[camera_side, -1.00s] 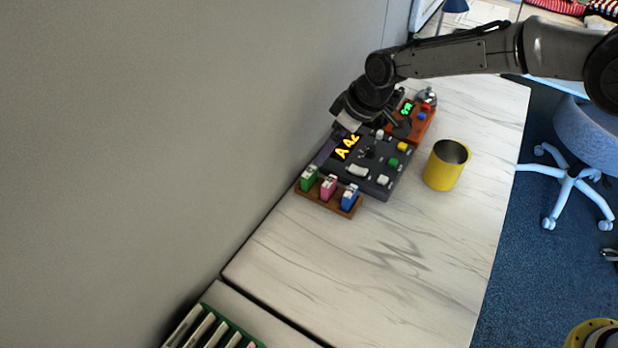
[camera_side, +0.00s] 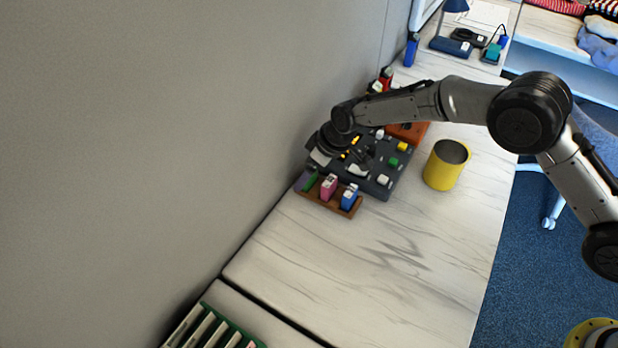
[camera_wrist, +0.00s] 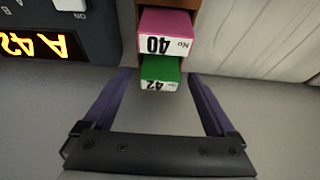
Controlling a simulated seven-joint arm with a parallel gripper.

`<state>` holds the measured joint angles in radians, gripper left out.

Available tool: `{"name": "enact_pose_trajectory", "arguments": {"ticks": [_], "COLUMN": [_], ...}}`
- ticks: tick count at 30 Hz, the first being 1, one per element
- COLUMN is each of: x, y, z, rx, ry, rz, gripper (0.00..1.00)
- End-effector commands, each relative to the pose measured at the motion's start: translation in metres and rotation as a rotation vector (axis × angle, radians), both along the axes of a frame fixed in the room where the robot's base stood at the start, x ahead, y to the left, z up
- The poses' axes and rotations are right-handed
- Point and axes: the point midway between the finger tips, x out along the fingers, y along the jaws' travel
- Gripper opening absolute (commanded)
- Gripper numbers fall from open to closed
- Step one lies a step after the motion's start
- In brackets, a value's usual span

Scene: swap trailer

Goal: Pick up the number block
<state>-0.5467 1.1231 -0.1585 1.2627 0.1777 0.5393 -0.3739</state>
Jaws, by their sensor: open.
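Three number blocks stand in a row in a brown wooden holder (camera_side: 351,212): green (camera_side: 312,182), pink (camera_side: 328,188) and blue (camera_side: 348,198). In the wrist view the green block (camera_wrist: 160,70) is marked 42 and the pink block (camera_wrist: 164,32) is marked 40. My gripper (camera_wrist: 162,76) is open, its purple fingers either side of the green block's end, with a gap on each side and nothing held. In the side view my gripper partly hides the green block. The display (camera_wrist: 40,46) reads A 42 in yellow.
The dark control panel (camera_side: 372,184) with coloured buttons adjoins the holder. A yellow mug (camera_side: 444,172) stands to its right. An orange unit (camera_side: 411,131) is behind the panel. The grey wall (camera_side: 180,130) is close on the left. The marble tabletop (camera_side: 350,270) in front is clear.

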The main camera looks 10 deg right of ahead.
Motion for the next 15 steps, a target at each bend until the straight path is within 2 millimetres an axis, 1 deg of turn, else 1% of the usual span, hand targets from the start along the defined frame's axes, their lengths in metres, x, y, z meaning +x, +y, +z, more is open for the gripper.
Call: {"name": "enact_pose_trajectory", "arguments": {"ticks": [1, 3, 11, 15], "x": [0.0012, 0.0024, 0.0028, 0.0027], "y": [0.0014, 0.0025, 0.0027, 0.0026], "z": [-0.005, -0.0078, -0.0089, -0.0088], "rx": [0.0, 0.001, 0.001, 0.001], "ry": [0.0, -0.001, -0.001, -0.001], "rz": [0.0, 0.0, 0.0, 0.0], "gripper": [0.91, 0.91, 0.91, 0.66]}}
